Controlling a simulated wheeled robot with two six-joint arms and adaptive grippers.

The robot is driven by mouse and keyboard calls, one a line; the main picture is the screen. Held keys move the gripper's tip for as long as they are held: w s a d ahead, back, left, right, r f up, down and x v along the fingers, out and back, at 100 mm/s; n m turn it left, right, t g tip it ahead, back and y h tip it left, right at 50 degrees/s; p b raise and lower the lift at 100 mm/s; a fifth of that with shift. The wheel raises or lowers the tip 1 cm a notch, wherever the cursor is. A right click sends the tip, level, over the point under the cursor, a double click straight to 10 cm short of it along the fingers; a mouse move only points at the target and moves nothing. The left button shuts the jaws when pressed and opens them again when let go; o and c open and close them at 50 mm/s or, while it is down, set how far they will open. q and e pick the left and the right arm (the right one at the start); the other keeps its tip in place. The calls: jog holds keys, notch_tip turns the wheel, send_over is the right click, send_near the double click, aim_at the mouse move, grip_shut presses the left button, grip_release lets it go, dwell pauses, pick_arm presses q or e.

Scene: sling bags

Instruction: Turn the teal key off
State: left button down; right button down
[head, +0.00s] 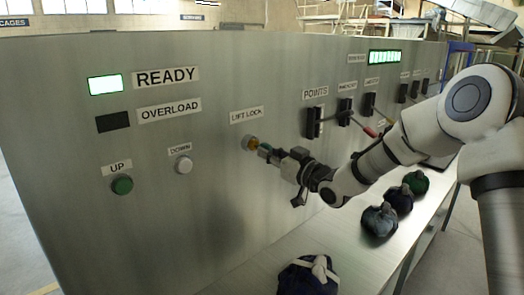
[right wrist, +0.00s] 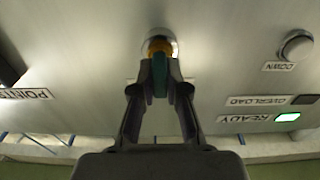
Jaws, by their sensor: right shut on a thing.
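The teal key (head: 263,149) sits in the round lock (head: 250,143) under the LIFT LOCK label (head: 247,115) on the metal panel. My right gripper (head: 272,154) is shut on the key, its fingers pointing at the panel. In the right wrist view the teal key (right wrist: 160,75) stands between the two fingertips, in front of the brass-coloured lock centre (right wrist: 160,46). The fingers hide part of the key, and its exact turn is hard to tell. My left gripper is not in view.
Levers (head: 314,122) stand to the right. Several tied bags (head: 379,220) lie on the ledge (head: 345,245) below.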

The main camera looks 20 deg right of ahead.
jog(key=shift+f+n+b, duration=0.1)
jog(key=shift+n+b, duration=1.4)
jog(key=shift+n+b, duration=1.9)
jog(key=shift+b, duration=0.05)
jog(key=shift+n, duration=0.3)
